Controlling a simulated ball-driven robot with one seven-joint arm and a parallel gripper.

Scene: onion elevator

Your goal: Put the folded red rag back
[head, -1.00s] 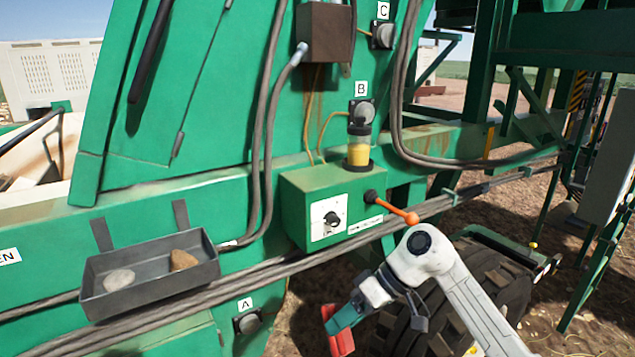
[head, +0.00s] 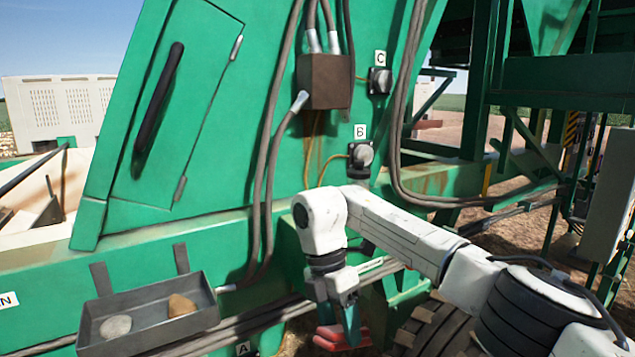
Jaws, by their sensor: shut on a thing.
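My gripper (head: 347,325) points down in the lower middle of the head view. It is shut on the folded red rag (head: 332,337), which hangs low in front of the machine's lower frame. The rag is partly hidden behind the fingers. A grey tray (head: 200,327) is mounted on the green machine to the left of my gripper, apart from it. A whitish round stone (head: 116,327) and a tan lump (head: 181,305) lie in the tray.
Dark cables (head: 268,190) run down the green machine (head: 240,215) to the tray's right. A brown junction box (head: 324,82) and knobs marked B (head: 361,155) and C (head: 380,81) are above. A tyre (head: 440,335) is lower right.

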